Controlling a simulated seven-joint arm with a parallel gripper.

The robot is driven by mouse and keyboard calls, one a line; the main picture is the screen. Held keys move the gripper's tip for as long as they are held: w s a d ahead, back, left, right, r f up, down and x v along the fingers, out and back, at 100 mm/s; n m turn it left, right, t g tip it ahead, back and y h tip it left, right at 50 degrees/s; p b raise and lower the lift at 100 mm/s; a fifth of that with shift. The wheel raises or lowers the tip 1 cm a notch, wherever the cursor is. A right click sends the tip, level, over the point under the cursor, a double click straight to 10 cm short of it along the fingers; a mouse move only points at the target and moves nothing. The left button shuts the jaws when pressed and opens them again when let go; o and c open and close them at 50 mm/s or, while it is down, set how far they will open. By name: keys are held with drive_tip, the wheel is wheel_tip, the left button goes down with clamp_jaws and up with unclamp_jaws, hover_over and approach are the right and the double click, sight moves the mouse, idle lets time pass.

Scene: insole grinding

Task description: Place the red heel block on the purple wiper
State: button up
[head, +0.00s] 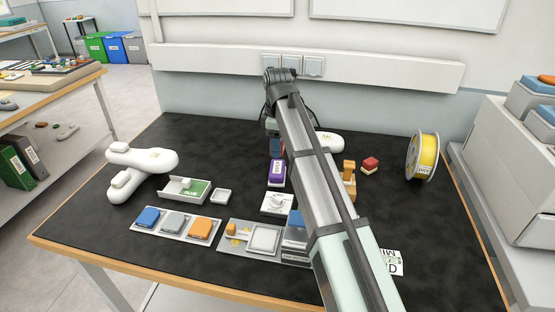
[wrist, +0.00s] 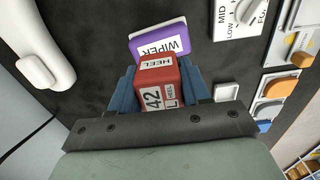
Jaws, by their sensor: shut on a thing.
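The red heel block (wrist: 157,64), with "HEEL" and "42 L" labels, is between the blue fingers of my gripper (wrist: 160,78) in the wrist view. My gripper is shut on it. The purple wiper (wrist: 160,42), with a white "WIPER" label, lies on the dark table just beyond the block in the wrist view. The block overlaps the wiper's near edge in that picture; I cannot tell whether they touch. In the head view the wiper (head: 276,173) stands just in front of my gripper, and my arm hides part of the area to its right.
A white dial box (head: 277,203) is close in front of the wiper. A tray of coloured pads (head: 175,237) lies at the front left. A white forked fixture (head: 143,160) is at the left.

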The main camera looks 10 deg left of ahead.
sight(278, 167)
drive_tip(key=shift+f, duration=2.6)
drive_tip(key=shift+f, duration=0.15)
drive_tip(key=o, duration=1.1)
wheel_tip(278, 167, up, 12)
drive_tip(key=shift+r, duration=0.2)
